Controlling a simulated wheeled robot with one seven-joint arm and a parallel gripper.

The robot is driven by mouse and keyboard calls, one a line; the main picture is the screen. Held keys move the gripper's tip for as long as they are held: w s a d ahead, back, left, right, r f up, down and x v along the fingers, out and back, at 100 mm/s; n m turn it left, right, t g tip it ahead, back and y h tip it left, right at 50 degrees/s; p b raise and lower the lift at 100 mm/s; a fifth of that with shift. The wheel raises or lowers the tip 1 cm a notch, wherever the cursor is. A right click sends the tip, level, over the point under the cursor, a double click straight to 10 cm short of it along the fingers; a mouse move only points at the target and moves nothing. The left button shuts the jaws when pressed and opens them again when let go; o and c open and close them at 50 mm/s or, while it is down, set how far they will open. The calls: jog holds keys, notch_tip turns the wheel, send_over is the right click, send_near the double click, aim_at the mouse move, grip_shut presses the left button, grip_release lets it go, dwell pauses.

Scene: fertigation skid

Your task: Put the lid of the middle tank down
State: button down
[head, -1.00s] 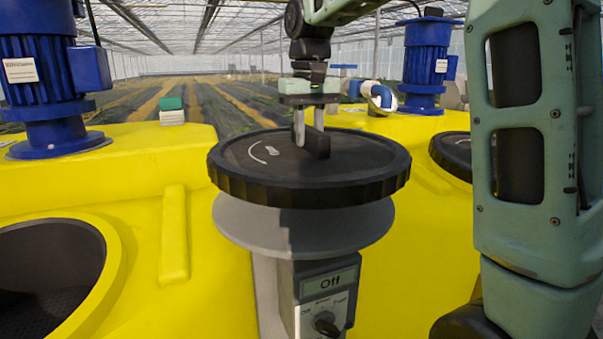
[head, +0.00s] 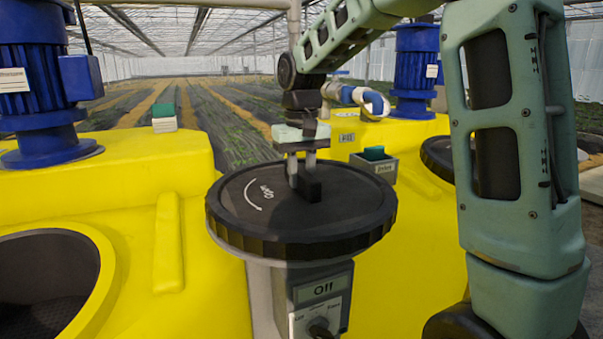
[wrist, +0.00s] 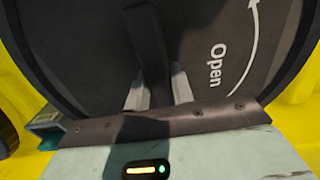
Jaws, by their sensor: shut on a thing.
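A round black lid (head: 235,215) with a ribbed rim and white marks on top lies about level in the middle of the head view. My gripper (head: 304,182) is above it, shut on the lid's raised handle bar. The wrist view shows the fingers (wrist: 158,92) on both sides of the bar, and the word "Open" with a curved arrow on the lid (wrist: 225,75). The lid is over a grey stand (head: 262,290), whose round plate it now hides almost wholly. I cannot tell whether lid and plate touch.
An open round tank hole (head: 45,265) is in the yellow tank (head: 140,250) at left. A switch box (head: 320,292) reading "Off" is below the lid. Blue motors stand left (head: 38,80) and right (head: 416,65). Another black lid (head: 438,158) shows behind my arm at right.

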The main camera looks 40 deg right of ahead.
jog(key=c, duration=1.2)
grip_release()
notch_tip(320, 180, up, 12)
jog(key=b, duration=0.1)
